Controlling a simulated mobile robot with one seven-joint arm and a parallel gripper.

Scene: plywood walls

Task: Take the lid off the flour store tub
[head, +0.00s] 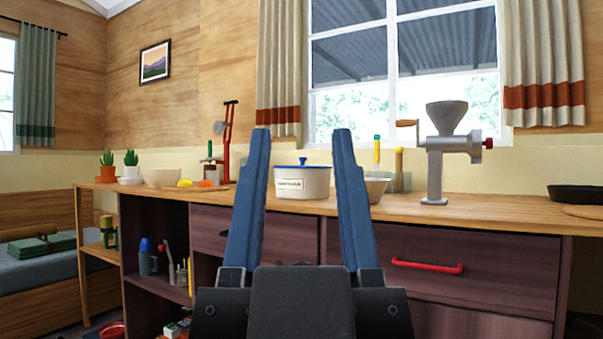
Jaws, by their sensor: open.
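The flour store tub (290,187) is a white container with a small label on its front, standing on the wooden counter. My gripper (301,132) is open, with two blue fingers pointing up and away. In the picture the tub shows between the fingers, farther off than they are, and the gripper holds nothing. The left finger covers a little of the view beside the tub. The label's text is too small to read.
A bowl (377,188) stands just right of the tub, partly behind the right finger. A grey grinder (447,150) stands farther right, a dark pan (575,194) at the far right. A pale bowl (163,178) and potted plants stand left. A red-handled drawer (428,266) is below the counter (480,213).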

